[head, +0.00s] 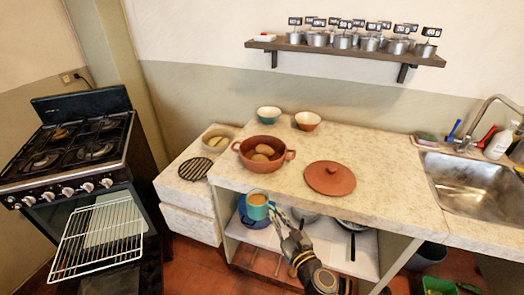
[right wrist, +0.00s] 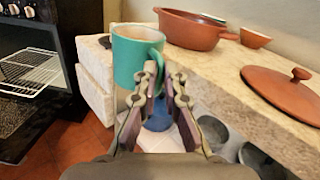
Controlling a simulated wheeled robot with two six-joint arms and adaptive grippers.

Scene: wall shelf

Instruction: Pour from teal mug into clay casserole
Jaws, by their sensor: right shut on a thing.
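The teal mug (head: 258,212) is held upright in front of the counter's front edge, with a tan-orange content showing inside. My right gripper (head: 279,213) is shut on it at the mug's right side. In the right wrist view the mug (right wrist: 130,64) sits at the fingertips (right wrist: 154,72). The clay casserole (head: 263,167) stands uncovered on the counter behind the mug, apart from it, with brownish lumps inside. It also shows in the right wrist view (right wrist: 188,32). My left gripper is not in view.
The clay lid (head: 330,179) lies on the counter (head: 385,165) right of the casserole. Two small bowls, teal (head: 269,115) and orange (head: 307,121), stand behind. A stove (head: 85,150) with an open oven is left, a sink (head: 475,190) right. Pans sit on the shelf below.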

